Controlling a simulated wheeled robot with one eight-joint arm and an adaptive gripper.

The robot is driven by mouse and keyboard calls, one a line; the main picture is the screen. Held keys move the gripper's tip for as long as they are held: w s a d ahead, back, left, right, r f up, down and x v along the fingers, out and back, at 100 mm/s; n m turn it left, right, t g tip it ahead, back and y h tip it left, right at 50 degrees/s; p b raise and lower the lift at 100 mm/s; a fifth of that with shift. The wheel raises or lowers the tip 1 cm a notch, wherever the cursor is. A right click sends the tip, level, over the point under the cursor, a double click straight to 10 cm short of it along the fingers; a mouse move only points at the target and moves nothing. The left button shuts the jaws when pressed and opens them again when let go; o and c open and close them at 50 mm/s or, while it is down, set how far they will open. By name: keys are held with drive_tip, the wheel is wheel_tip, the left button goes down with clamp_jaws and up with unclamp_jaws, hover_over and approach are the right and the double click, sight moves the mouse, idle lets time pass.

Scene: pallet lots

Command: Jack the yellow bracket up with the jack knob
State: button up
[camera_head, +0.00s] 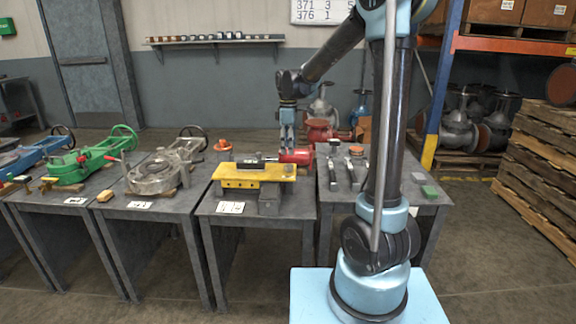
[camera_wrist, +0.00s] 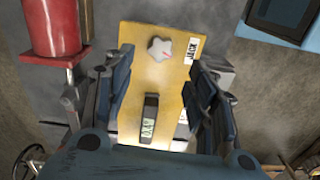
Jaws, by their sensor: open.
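The yellow bracket (camera_head: 240,183) lies across grey blocks on the middle table. In the wrist view the bracket (camera_wrist: 174,88) fills the centre. A pale star-shaped knob (camera_wrist: 160,49) sits on it beside a white label reading JACK (camera_wrist: 192,50). A dark device with a small display (camera_wrist: 149,118) rests on the bracket nearer the wrist. My gripper (camera_head: 288,147) points down above the bracket's right end. In the wrist view my gripper (camera_wrist: 160,64) is open, one finger on each side of the bracket in the picture, with the knob between the finger lines and nothing held. Its height above the knob is unclear.
A red cylinder (camera_wrist: 53,27) stands close to the left of the bracket in the wrist view, and behind its right end in the head view (camera_head: 297,157). Tables with a grey valve (camera_head: 155,174) and a green valve (camera_head: 80,166) stand to the left.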

sight(288, 165)
wheel_tip(288, 165, down, 8)
drive_tip(key=shift+f, duration=0.1)
idle(0.4)
drive_tip(key=c, duration=1)
